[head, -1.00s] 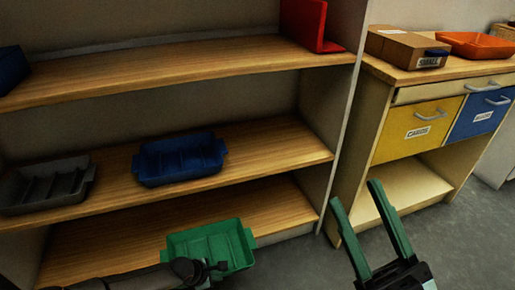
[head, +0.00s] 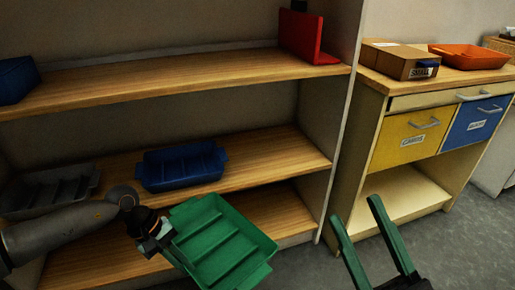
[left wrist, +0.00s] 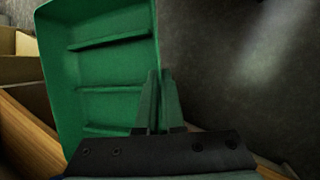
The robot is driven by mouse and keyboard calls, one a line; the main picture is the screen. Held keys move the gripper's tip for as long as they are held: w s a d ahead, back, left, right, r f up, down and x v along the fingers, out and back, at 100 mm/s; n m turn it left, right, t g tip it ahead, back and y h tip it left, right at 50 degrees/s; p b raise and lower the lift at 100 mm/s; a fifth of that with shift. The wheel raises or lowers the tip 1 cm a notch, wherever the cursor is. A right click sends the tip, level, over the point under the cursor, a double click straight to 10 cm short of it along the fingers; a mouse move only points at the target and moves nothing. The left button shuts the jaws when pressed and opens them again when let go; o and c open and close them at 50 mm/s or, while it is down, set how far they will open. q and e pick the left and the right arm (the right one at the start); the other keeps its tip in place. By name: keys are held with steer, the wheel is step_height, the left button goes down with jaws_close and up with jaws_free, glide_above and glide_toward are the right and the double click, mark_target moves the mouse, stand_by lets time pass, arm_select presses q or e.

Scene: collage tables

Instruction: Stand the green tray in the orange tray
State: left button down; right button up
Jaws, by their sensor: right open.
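The green tray (head: 225,245) is off the shelf and tilted, in front of the lower shelves in the head view. My left gripper (head: 163,245) is at its left edge; in the left wrist view its fingers (left wrist: 158,100) are closed on the rim of the green tray (left wrist: 105,75). The orange tray (head: 470,55) lies on top of the cabinet at the upper right, with its inside facing up. My right gripper (head: 365,225) is open and empty, with green fingers, in front of the cabinet's lower left.
A cardboard box (head: 402,62) labelled SMALL stands just left of the orange tray on the cabinet top (head: 440,75). A blue tray (head: 180,167) and a dark grey tray (head: 48,188) sit on the middle shelf. A red bookend (head: 308,38) stands on the top shelf.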

arm_select(q)
step_height(320, 180, up, 14)
steer(key=s+a+m+g+y, duration=0.1)
steer(key=s+a+m+g, duration=0.1)
steer(key=m, duration=0.5)
steer(key=shift+s+a+f+m+g+y, duration=0.15)
steer(key=shift+s+a+m+g+y, duration=0.15)
steer(key=shift+s+g+y, duration=0.1)
